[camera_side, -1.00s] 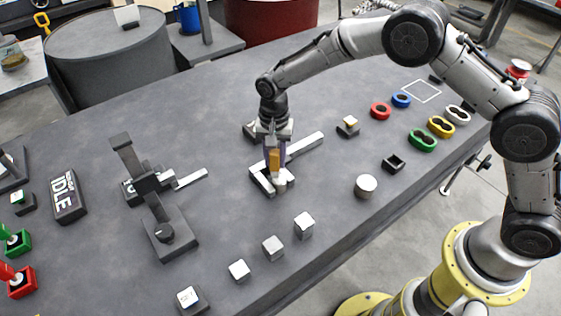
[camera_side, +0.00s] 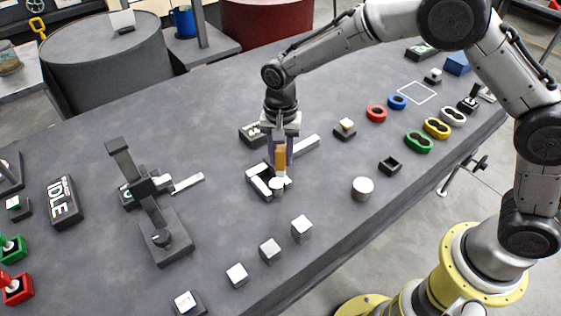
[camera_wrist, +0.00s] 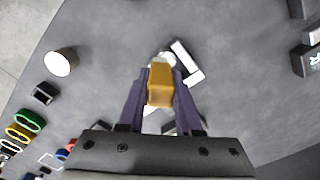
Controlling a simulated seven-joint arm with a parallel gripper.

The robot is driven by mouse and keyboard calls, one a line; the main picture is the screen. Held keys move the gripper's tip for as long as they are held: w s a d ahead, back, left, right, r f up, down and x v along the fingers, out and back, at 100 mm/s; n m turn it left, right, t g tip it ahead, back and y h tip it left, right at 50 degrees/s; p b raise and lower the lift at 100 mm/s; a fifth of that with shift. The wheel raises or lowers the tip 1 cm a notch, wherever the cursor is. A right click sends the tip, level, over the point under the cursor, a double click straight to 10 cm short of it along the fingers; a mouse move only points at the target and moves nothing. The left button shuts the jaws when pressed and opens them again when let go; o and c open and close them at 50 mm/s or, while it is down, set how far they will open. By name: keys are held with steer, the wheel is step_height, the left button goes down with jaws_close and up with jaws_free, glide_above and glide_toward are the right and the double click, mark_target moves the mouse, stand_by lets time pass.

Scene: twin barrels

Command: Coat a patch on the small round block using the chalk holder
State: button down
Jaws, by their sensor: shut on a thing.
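My gripper (camera_side: 280,150) points down and is shut on the orange chalk holder (camera_side: 281,158). In the wrist view the chalk holder (camera_wrist: 160,85) sits between my two purple fingers. Just below the holder is a small pale round block (camera_side: 277,187) in a dark fixture with pale jaws (camera_side: 259,182). The holder's tip overlaps the block in the side view, and I cannot tell whether they touch. In the wrist view the block is mostly hidden behind the holder.
A larger pale cylinder (camera_side: 362,189) stands alone to the right. Several pale cubes (camera_side: 302,229) line the front edge. A dark clamp stand (camera_side: 166,236) is to the left, and a small dark open box (camera_side: 389,166) is to the right. Coloured rings (camera_side: 377,113) lie beyond.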

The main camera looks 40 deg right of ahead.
steer(key=shift+r, duration=1.35)
